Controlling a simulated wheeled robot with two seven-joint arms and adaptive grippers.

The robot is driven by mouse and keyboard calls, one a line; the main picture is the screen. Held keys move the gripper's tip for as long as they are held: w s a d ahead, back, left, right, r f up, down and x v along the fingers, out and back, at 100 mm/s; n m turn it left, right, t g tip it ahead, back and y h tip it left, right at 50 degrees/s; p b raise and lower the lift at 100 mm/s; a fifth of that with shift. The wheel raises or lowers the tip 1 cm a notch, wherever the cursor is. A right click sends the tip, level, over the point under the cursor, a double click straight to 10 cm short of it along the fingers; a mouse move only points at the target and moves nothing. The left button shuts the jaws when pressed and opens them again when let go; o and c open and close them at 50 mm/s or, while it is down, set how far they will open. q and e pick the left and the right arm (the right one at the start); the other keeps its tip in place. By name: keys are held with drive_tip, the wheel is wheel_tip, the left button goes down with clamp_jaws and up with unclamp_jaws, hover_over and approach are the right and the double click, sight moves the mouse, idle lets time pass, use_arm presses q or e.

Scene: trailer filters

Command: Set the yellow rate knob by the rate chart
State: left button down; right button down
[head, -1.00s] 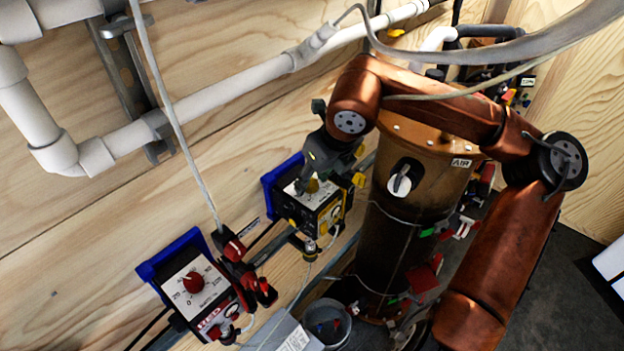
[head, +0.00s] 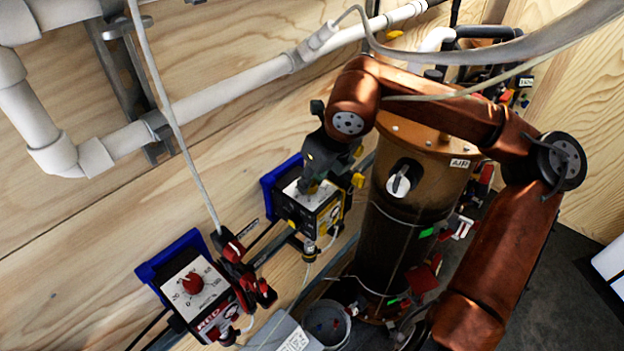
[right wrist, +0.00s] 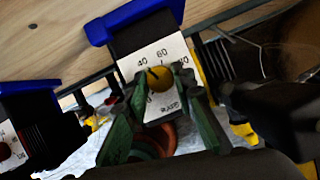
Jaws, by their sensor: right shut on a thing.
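The yellow rate knob (right wrist: 158,78) sits on the white dial face (right wrist: 165,58) of the yellow-and-black pump box (head: 322,214); printed marks include 40 and 60. In the right wrist view my right gripper (right wrist: 160,92) has its green fingers on either side of the knob and is shut on it. In the head view my right gripper (head: 308,188) reaches down onto the dial and hides the knob. A black pointer line shows on the knob; its exact reading is hard to tell. I cannot make out the rate chart. My left gripper is not in view.
A second pump box with a red knob (head: 193,283) stands lower left, close by. A brown cylinder tank (head: 400,235) with an AIR label stands right of the yellow pump. White pipes (head: 225,100) run along the wooden wall (head: 75,225). A grey bucket (head: 326,322) stands below.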

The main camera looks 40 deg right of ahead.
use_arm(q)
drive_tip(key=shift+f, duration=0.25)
use_arm(e)
drive_tip(key=shift+m, duration=0.3)
